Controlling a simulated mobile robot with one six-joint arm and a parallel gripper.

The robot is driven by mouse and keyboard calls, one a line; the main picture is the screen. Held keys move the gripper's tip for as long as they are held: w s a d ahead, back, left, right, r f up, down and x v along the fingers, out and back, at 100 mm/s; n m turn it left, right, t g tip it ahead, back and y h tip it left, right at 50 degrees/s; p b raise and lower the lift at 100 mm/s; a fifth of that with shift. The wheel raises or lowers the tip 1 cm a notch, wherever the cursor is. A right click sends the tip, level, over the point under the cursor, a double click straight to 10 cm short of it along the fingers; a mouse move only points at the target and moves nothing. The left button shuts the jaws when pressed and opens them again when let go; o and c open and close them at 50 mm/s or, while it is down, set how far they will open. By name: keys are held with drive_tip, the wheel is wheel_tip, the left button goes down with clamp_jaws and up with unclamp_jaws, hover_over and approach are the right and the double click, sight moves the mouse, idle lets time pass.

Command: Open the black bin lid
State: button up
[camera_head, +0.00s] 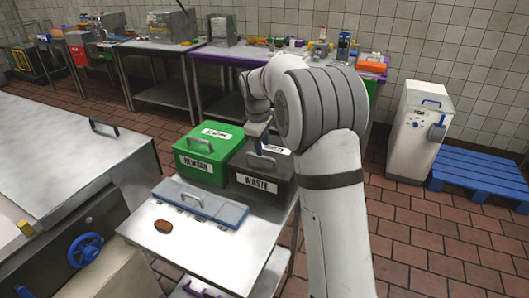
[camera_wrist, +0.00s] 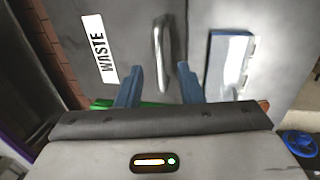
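The black bin (camera_head: 250,192) with a WASTE label stands on the steel table, right of the green bin. Its lid looks closed. The lid handle (camera_wrist: 160,40) shows as a grey bar in the wrist view. My gripper (camera_head: 261,138) is above this lid, pointing down. In the wrist view my gripper's two blue fingers (camera_wrist: 159,72) are apart, with the handle in line with the gap between them. No grip on the handle shows. Whether the fingertips reach down around the handle is hard to tell. My arm hides the bin's right side in the head view.
The green bin (camera_head: 198,167) with a REWORK label stands close on the left. A blue pallet (camera_head: 480,176) is at the right.

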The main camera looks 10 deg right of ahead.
sight(263, 158)
drive_tip(key=shift+w+d+f, duration=0.15)
drive_tip(key=shift+w+f, duration=0.05)
drive_tip(key=shift+f, duration=0.85)
drive_tip(key=shift+w+d+f, duration=0.1)
drive_tip(key=shift+w+f, duration=0.05)
drive_tip(key=shift+f, duration=0.9)
drive_tip(key=shift+c, duration=0.3)
clamp_jaws()
